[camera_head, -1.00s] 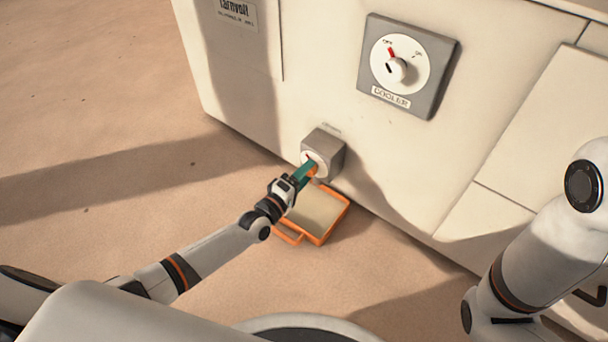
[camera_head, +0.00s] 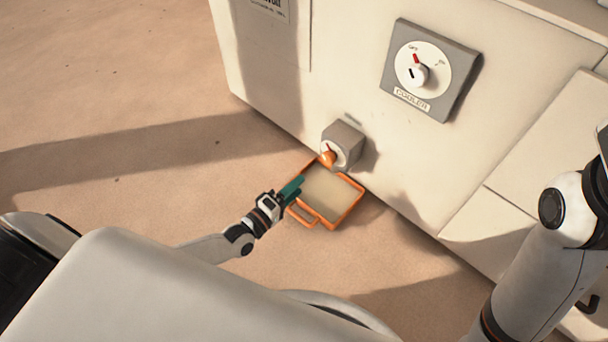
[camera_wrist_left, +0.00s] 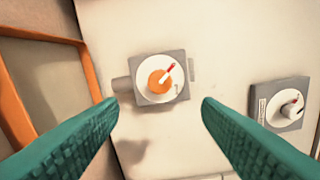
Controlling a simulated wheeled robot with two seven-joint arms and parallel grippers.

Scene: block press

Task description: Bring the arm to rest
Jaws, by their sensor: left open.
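My left gripper (camera_head: 291,188) has teal fingers and is open and empty. In the head view it is just left of the orange-rimmed tray and apart from the orange knob. In the left wrist view the spread fingertips (camera_wrist_left: 158,103) frame the knob's grey box, with nothing between them. The orange knob (camera_head: 328,158) is on a grey box (camera_head: 345,139) low on the machine's front. It also shows in the left wrist view (camera_wrist_left: 158,82), with a red pointer on its white dial. My right arm is at the right edge; its gripper is out of the frame.
The orange-rimmed tray (camera_head: 350,207) lies on the sandy floor under the knob, against the cream machine (camera_head: 330,60). A dial labelled COOLER (camera_head: 441,72) is higher on the machine, its red mark towards OFF. The floor to the left is clear.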

